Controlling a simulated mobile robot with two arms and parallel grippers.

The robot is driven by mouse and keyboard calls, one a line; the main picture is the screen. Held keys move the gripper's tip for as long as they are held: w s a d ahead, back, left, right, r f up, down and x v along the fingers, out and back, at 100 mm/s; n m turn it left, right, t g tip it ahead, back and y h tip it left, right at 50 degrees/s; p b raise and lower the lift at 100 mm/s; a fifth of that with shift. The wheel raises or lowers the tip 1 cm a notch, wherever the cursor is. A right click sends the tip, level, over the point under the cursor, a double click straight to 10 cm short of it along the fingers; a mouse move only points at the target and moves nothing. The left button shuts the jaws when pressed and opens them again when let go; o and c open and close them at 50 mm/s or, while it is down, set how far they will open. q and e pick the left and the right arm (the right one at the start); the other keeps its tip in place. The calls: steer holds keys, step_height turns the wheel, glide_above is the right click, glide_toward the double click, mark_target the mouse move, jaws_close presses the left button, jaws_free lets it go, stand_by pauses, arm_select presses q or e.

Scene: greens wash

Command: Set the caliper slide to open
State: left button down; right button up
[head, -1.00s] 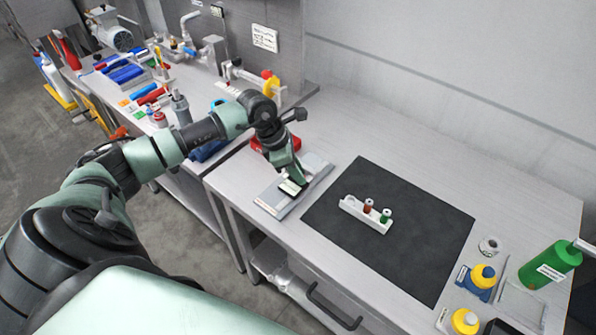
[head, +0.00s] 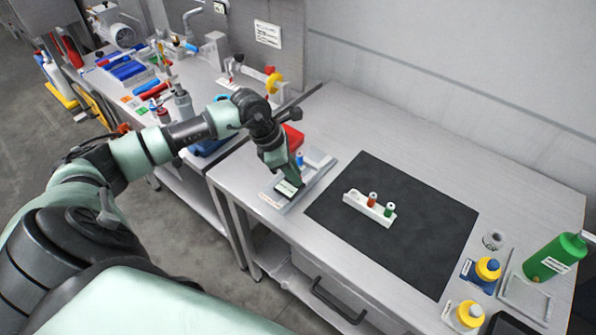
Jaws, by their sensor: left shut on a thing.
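The caliper slide (head: 287,189) is a small dark block with a pale face, on a light grey plate (head: 318,172) near the left end of the table. My left gripper (head: 291,182) reaches down from above and is shut on the slide. The fingers hide part of it. A small blue piece (head: 299,158) shows on the plate just behind the gripper. The slide sits toward the front-left part of the plate. My right gripper is not in view.
A black mat (head: 400,245) with a white holder (head: 356,201) of red and green pieces lies to the right. The back of the table is clear.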

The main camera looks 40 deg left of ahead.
mark_target(282, 186)
arm_select(q)
steer(key=shift+s, duration=0.3)
steer(key=shift+w+f, duration=0.1)
steer(key=c, duration=1.3)
jaws_free()
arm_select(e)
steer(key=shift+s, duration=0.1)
arm_select(q)
steer(key=shift+a, duration=0.1)
steer(key=shift+a+r, duration=0.15)
steer(key=shift+r, duration=0.25)
steer(key=b+v, duration=0.2)
steer(key=v, duration=0.5)
steer(key=shift+s, duration=0.2)
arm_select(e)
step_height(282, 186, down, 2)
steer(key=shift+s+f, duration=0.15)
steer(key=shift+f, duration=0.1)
